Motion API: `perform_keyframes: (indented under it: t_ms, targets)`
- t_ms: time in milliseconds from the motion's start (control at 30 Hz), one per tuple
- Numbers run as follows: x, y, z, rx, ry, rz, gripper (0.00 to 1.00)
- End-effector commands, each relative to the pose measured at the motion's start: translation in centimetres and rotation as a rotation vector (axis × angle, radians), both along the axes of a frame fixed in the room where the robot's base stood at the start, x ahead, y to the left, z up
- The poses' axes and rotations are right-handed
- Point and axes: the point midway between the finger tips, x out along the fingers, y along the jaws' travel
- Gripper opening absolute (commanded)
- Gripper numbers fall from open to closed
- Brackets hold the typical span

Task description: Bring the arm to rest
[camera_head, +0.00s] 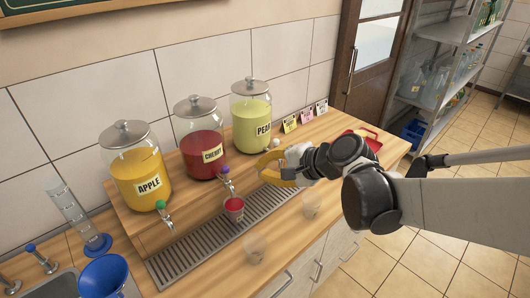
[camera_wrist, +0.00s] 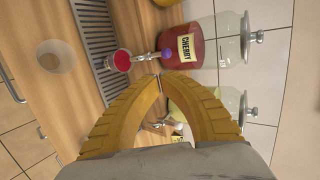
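My gripper (camera_head: 268,169) hangs above the counter in front of the pear jar. In the wrist view its two yellow fingers (camera_wrist: 158,78) curve together and meet at the tips, with nothing between them. A cup of red liquid (camera_head: 234,207) stands under the cherry tap (camera_head: 226,178), apart from my gripper; it also shows in the wrist view (camera_wrist: 122,60). The cherry jar (camera_head: 203,138) stands between the yellow apple jar (camera_head: 140,168) and the green pear jar (camera_head: 251,117). The pear tap is hidden behind my gripper.
The wooden counter (camera_head: 205,266) carries a metal drip grille (camera_head: 196,249). Clear cups stand near its front edge, one at the middle (camera_head: 256,249) and one below my arm (camera_head: 311,205). A blue funnel (camera_head: 103,278) and a measuring cylinder (camera_head: 70,208) are at left. Small cards (camera_head: 305,115) stand behind.

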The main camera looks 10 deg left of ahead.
Motion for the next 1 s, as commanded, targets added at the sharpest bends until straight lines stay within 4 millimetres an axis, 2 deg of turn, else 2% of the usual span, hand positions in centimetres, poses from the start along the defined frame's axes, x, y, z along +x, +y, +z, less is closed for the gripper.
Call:
perform_keyframes:
  t_ms: [200, 267, 333, 467, 600, 800, 900, 1000]
  targets:
    - [-0.1, -0.2, -0.1, -0.008, -0.004, 0.0, 0.0]
    - [-0.4, -0.9, -0.2, -0.033, -0.019, 0.001, 0.0]
    - [-1.2, -2.4, -0.6, -0.089, -0.05, 0.006, 0.0]
    - [-4.0, -7.5, -1.9, -0.283, -0.144, 0.028, 0.0]
    - [-8.2, -14.2, -4.1, -0.551, -0.245, 0.078, 0.0]
    - [-14.0, -22.2, -7.4, -0.894, -0.325, 0.173, 0.0]
    - [-16.0, -24.8, -8.6, -1.009, -0.34, 0.212, 0.0]
    - [-17.1, -26.3, -9.1, -1.078, -0.347, 0.24, 0.0]
